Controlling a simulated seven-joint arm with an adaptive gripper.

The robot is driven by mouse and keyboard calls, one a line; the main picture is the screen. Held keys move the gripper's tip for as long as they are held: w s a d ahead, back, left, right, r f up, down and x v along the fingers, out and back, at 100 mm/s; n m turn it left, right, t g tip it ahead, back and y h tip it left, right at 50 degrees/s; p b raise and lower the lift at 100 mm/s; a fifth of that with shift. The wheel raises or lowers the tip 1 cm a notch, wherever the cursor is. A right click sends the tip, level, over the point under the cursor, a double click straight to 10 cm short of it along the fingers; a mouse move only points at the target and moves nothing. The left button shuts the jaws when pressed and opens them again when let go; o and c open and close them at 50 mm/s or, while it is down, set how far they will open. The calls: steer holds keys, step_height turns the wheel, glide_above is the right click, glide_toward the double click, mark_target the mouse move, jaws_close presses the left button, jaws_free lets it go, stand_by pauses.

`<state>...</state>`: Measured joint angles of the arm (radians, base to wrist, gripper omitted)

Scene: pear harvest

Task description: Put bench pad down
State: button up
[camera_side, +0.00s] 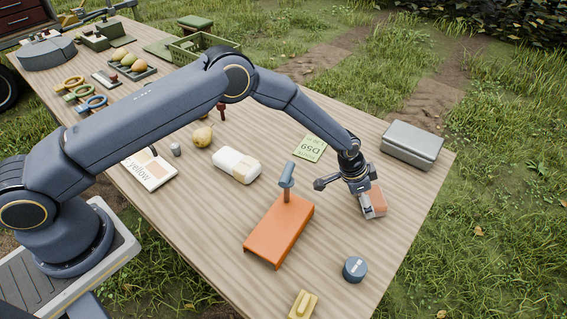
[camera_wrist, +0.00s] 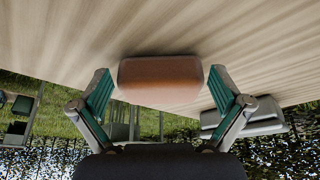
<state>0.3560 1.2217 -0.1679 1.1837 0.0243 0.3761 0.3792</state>
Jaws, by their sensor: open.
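The bench pad looks like a rust-orange block with rounded edges. It shows in the side view (camera_side: 377,199) at the right part of the table, and in the wrist view (camera_wrist: 160,78) at the centre. My gripper (camera_side: 366,205) is open right at the pad, low over the table. In the wrist view my gripper's fingers (camera_wrist: 159,84) stand on either side of the pad, with a visible gap on each side. The pad appears to rest on the tabletop; its underside is hidden. Part of it is behind my gripper in the side view.
An orange stand with a blue-grey handle (camera_side: 280,232) is left of my gripper. A dark round puck (camera_side: 355,268) and yellow block (camera_side: 302,305) lie in front. A grey case (camera_side: 412,144) stands behind. A green card (camera_side: 310,148) and white case (camera_side: 237,165) lie further left.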

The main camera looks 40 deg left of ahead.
steer(key=shift+r, duration=0.15)
steer(key=shift+a+r, duration=0.1)
steer(key=shift+r, duration=0.25)
steer(key=s+a+r+n, duration=0.1)
steer(key=s+a+r, duration=0.3)
steer(key=r, duration=0.5)
steer(key=s+a+r+n+t+y, duration=0.1)
steer(key=s+a+r, duration=0.1)
steer(key=a+r, duration=0.55)
steer(key=s+a+r, duration=0.3)
steer(key=r, duration=0.7)
steer(key=s+a+r+n+t+y, duration=0.15)
steer(key=s+a+r+n, duration=0.25)
steer(key=s+a+r, duration=0.55)
steer(key=s+a+f+n, duration=0.1)
steer(key=s+a, duration=0.1)
steer(key=s, duration=0.5)
steer(key=s+a+f+n, duration=0.1)
steer(key=s+a+n, duration=0.1)
steer(key=s, duration=0.6)
steer(key=shift+s+a+y, duration=0.25)
steer(key=shift+a+y, duration=0.1)
steer(key=shift+a, duration=0.05)
